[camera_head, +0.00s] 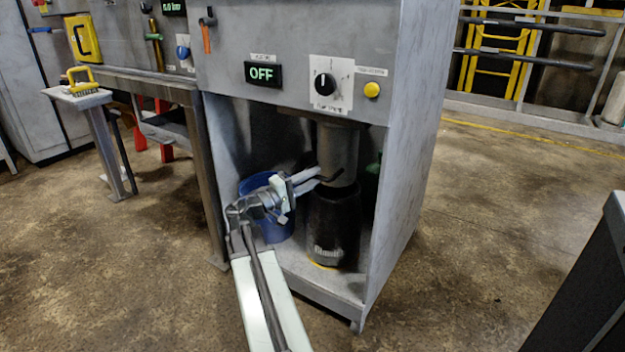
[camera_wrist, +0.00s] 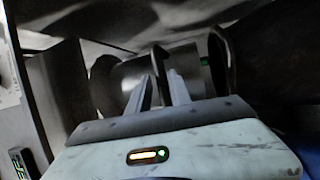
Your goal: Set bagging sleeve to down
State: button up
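The bagging sleeve (camera_head: 333,225) looks like a black cylinder with a pale label low on its front. It surrounds the lower part of a grey vertical pipe (camera_head: 338,150) inside the open cabinet bay. A thin dark handle or rim shows near its top. My gripper (camera_head: 322,177) reaches in from the left, its tips at the sleeve's upper edge. In the wrist view, the two fingers (camera_wrist: 160,90) stand a little apart with a dark bar (camera_wrist: 158,62) between them. I cannot tell whether they press on it.
A blue bucket (camera_head: 270,222) stands left of the sleeve, behind my arm. Above the bay are an OFF display (camera_head: 262,74), a black rotary knob (camera_head: 325,84) and a yellow button (camera_head: 372,90). The cabinet's right side wall (camera_head: 405,150) bounds the bay.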

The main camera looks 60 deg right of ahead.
jog(key=shift+o, duration=0.3)
jog(key=b+v, duration=0.1)
jog(key=v, duration=0.6)
jog(key=shift+a, duration=0.4)
jog(key=shift+w, duration=0.15)
